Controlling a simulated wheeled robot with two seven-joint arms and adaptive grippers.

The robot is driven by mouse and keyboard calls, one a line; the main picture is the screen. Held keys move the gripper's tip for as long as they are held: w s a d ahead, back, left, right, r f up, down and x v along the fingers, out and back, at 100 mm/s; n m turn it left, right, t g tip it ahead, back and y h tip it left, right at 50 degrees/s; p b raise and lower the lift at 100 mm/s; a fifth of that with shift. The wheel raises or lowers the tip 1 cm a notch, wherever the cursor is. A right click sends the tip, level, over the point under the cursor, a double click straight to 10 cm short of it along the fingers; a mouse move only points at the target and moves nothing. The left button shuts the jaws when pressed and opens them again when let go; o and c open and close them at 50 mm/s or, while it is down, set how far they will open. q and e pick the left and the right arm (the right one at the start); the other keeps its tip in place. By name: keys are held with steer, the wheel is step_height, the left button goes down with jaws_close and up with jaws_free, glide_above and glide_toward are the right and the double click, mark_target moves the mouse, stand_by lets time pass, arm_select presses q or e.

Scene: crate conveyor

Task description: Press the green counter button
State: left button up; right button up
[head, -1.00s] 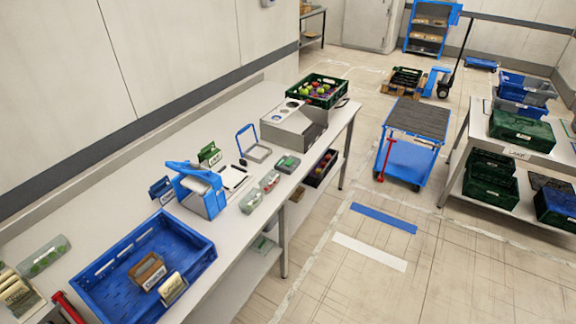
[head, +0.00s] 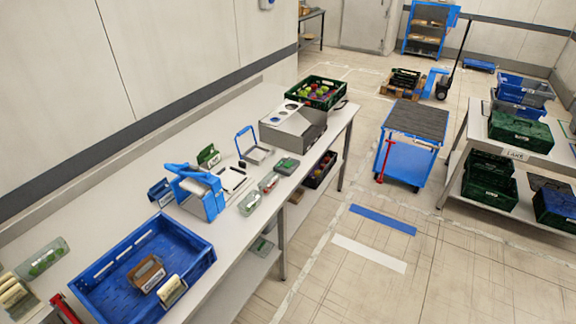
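No button that I can clearly make out as the green counter button shows in the head view. Neither of my grippers is in view.
A blue crate (head: 203,262) holding small labelled boxes fills the near counter. A blue dispenser (head: 196,191), clear punnets (head: 250,203) and a green crate of produce (head: 317,91) stand further along. A blue cart (head: 409,160) stands right of the counter; the marked floor nearby is clear.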

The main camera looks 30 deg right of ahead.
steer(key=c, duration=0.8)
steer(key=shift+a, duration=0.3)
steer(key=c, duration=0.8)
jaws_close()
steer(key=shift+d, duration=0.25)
